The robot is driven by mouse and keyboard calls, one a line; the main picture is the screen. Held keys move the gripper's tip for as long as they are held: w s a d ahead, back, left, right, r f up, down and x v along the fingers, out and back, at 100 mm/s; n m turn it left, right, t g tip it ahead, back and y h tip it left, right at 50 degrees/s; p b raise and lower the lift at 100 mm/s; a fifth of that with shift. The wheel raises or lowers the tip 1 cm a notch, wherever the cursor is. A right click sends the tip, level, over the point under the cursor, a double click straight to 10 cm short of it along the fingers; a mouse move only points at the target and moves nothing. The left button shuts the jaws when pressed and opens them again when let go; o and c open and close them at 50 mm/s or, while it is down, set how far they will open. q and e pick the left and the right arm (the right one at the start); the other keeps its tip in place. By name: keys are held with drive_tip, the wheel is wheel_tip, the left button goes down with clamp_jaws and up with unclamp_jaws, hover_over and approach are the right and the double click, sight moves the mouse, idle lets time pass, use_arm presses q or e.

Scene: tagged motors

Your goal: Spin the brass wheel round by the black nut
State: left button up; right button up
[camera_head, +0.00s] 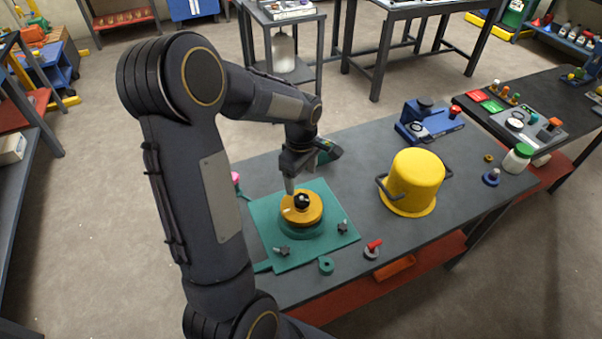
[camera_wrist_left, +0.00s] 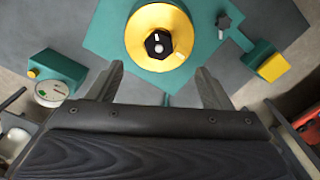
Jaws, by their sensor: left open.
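The brass wheel (camera_head: 313,211) sits flat on a round teal base on a teal plate (camera_head: 328,245) on the grey table. The black nut (camera_head: 301,201) stands up from the wheel; in the left wrist view the nut (camera_wrist_left: 158,43) shows a white mark on top, near the middle of the wheel (camera_wrist_left: 172,57). My left gripper (camera_head: 289,188) is beside the wheel at its far left. In the left wrist view its two fingers (camera_wrist_left: 160,80) are spread apart and empty, with the nut ahead of the gap between them. I do not see my right gripper.
Small dark knobs (camera_head: 342,227) stand on the teal plate near the wheel. A yellow pot (camera_head: 415,180) stands to the right. A red-handled part (camera_head: 372,249) and a teal ring (camera_head: 326,265) lie near the front edge. A blue device (camera_head: 428,122) stands behind the pot.

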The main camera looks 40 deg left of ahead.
sight(302, 198)
use_arm(q)
drive_tip(key=shift+w+f, duration=0.1)
drive_tip(key=shift+f, duration=0.35)
wheel_tip(302, 198, down, 8)
drive_tip(key=b, duration=0.6)
drive_tip(key=shift+f, duration=0.25)
drive_tip(key=shift+r, duration=0.1)
